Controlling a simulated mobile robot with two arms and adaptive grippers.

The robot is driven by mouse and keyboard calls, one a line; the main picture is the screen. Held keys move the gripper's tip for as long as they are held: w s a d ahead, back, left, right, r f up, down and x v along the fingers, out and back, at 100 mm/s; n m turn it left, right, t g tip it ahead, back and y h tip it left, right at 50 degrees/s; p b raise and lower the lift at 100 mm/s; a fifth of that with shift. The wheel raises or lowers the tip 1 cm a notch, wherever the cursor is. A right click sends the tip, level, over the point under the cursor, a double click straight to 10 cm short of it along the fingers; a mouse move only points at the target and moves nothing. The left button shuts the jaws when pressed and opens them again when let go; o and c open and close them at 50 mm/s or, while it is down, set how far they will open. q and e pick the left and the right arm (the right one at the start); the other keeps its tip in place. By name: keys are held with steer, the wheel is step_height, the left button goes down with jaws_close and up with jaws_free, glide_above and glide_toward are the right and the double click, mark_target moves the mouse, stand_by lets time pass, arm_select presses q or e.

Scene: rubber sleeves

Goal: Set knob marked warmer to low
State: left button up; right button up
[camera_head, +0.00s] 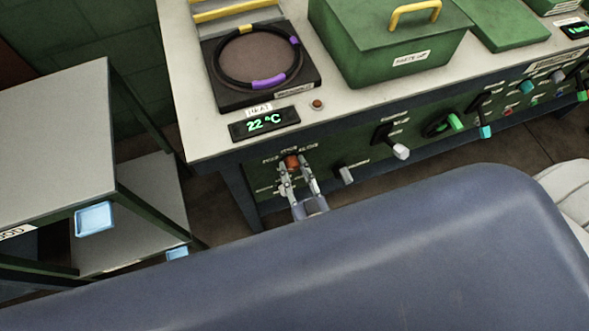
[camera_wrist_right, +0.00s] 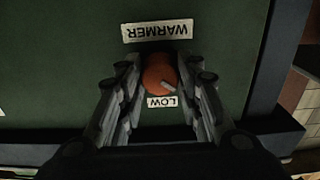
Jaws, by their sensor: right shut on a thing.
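The warmer knob is an orange round knob (camera_wrist_right: 159,73) on the green front panel (camera_wrist_right: 60,60). It sits between a WARMER label (camera_wrist_right: 157,31) and a LOW label (camera_wrist_right: 161,102), both upside down in the right wrist view. A pale pointer on the knob points toward the LOW label's side. In the head view the knob (camera_head: 292,161) shows at the left end of the panel. My right gripper (camera_head: 296,172) is shut on the knob, one finger on each side; it fills the lower right wrist view (camera_wrist_right: 160,82). My left gripper is not in view.
The bench above holds a heater plate with a black ring (camera_head: 257,56), a display reading 22 °C (camera_head: 264,123) and a green lidded box (camera_head: 390,40). A grey knob (camera_head: 344,174) sits just right of my gripper. A shelf unit (camera_head: 60,140) stands left.

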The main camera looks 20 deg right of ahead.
steer(key=shift+m, duration=0.3)
steer(key=m, duration=0.4)
steer(key=shift+m, duration=0.3)
steer(key=shift+m+b, duration=0.4)
steer(key=shift+m, duration=1.9)
steer(key=o, duration=1.1)
